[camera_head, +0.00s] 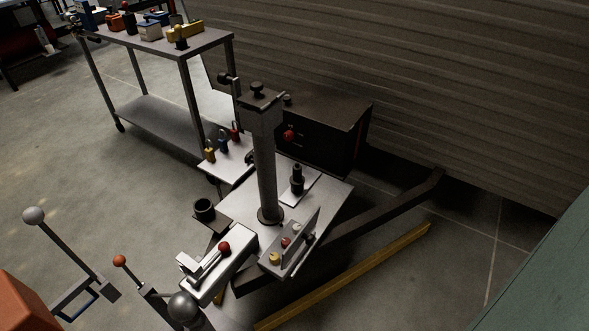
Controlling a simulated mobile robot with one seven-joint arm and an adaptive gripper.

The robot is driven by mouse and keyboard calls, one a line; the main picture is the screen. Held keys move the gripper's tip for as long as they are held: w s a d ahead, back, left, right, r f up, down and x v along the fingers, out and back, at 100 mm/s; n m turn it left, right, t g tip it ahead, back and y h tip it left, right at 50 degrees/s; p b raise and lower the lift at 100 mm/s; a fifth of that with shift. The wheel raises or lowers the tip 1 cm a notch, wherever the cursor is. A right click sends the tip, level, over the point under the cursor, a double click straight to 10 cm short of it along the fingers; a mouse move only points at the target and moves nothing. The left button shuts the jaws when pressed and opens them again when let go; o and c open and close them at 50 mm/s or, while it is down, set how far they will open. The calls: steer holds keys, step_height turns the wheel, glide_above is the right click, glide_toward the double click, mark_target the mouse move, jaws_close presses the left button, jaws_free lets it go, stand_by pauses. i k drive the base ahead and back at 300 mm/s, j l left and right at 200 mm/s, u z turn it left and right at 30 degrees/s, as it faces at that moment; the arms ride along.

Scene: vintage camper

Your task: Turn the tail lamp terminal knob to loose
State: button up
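A small upright grey panel (301,246) stands on the trailer tongue plate, right of the dark column. It carries a row of small knobs: a yellow one (275,258) at the near end, a red one (285,241) in the middle and a pale one (296,227) behind. No labels are readable, so I cannot tell which is the tail lamp terminal knob or whether any is loose. My gripper is not in view.
A dark jack column (265,160) rises beside the panel. A white coupler (228,265) with a red knob lies in front, near a ball (185,308). Levers stand at lower left. A black box (330,130) and a loaded cart (200,42) stand behind. Open floor lies left.

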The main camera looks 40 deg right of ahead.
mark_target(296, 227)
steer(key=z, duration=0.95)
steer(key=i+j+z, duration=0.1)
steer(key=i+j, duration=0.05)
steer(key=j, duration=0.05)
